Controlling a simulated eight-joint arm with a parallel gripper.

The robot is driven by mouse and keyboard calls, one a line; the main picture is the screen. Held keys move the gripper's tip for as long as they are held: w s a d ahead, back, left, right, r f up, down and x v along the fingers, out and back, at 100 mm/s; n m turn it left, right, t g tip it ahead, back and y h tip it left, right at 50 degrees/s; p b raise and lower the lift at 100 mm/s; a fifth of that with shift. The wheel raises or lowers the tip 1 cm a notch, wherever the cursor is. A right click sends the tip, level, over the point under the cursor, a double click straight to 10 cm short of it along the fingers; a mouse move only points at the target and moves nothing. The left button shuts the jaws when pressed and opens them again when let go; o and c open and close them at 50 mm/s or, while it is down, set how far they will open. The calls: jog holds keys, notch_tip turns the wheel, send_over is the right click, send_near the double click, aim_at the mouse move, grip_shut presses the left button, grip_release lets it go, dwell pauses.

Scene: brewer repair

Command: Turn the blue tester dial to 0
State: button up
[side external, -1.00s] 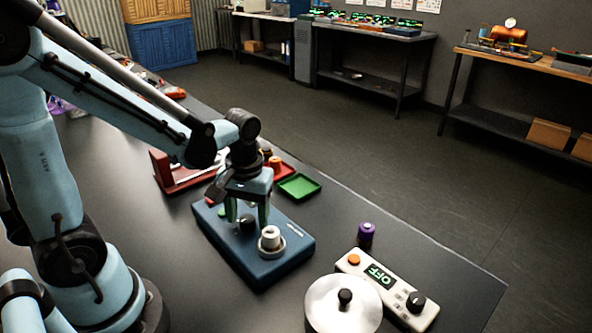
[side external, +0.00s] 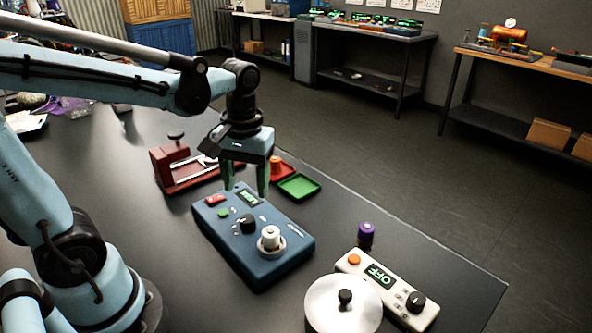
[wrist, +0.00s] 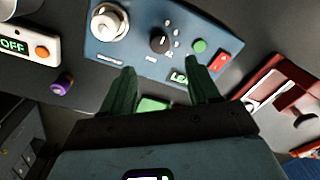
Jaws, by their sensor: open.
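The blue tester (side external: 270,252) lies on the dark bench in the middle of the side view. Its black dial (side external: 248,225) sits between a green button and a white cylindrical part in a round socket. The dial also shows in the wrist view (wrist: 161,40), with a pale pointer mark and small marks around it. The tester's small green display (side external: 249,197) is lit, but I cannot read it surely. My gripper (side external: 248,196) is open and empty, above the tester's far edge and apart from the dial. Its green fingers show in the wrist view (wrist: 162,82).
A white unit (side external: 388,287) reading OFF and a round metal lid (side external: 342,306) stand at the front right. A purple-capped part (side external: 366,234) is behind them. A red fixture (side external: 180,165) and green tray (side external: 299,187) lie beyond the tester.

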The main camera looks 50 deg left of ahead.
jog(key=shift+r, duration=1.9)
jog(key=shift+d+f, duration=0.1)
jog(key=shift+d+f+m+t, duration=0.45)
jog(key=shift+d+m+t, duration=0.05)
jog(key=shift+m+t, duration=0.7)
jog(key=shift+d+f+m+t, duration=0.4)
jog(key=shift+d+m+t, duration=0.1)
jog(key=shift+m+t, duration=0.7)
jog(key=shift+d+f+m+t, duration=0.45)
jog(key=shift+d+m+t, duration=0.05)
jog(key=shift+m+t, duration=0.65)
